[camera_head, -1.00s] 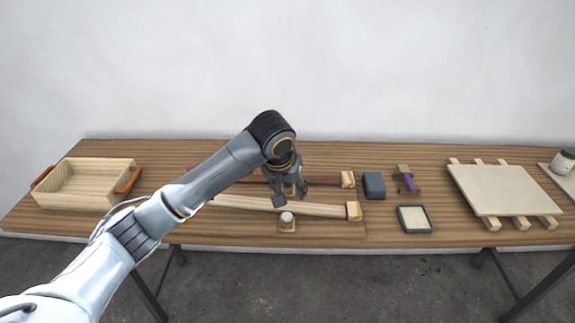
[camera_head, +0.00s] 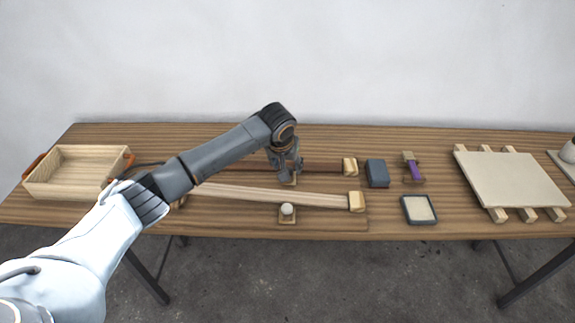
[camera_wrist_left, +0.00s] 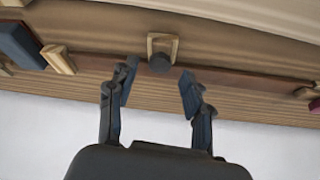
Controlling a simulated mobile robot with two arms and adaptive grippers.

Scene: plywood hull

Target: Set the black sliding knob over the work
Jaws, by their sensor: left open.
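The black knob (camera_wrist_left: 160,62) stands on a small wooden block (camera_wrist_left: 163,45) on the dark brown rail (camera_wrist_left: 225,75) in the left wrist view. In the head view my gripper hides the knob, and the dark rail (camera_head: 322,167) runs along the back of the work area. My left gripper (camera_wrist_left: 157,87) is open and empty. Its two fingers are spread to either side of the knob's line, with the knob just ahead of the tips. The left gripper also shows in the head view (camera_head: 286,168) above the dark rail. My right gripper is not in view.
A pale rail (camera_head: 250,194) and a white knob (camera_head: 287,209) lie in front. To the right are a blue-grey block (camera_head: 377,173), a purple-banded tool (camera_head: 413,168), a framed pad (camera_head: 419,209) and a board on slats (camera_head: 510,180). A wooden box (camera_head: 75,178) stands left.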

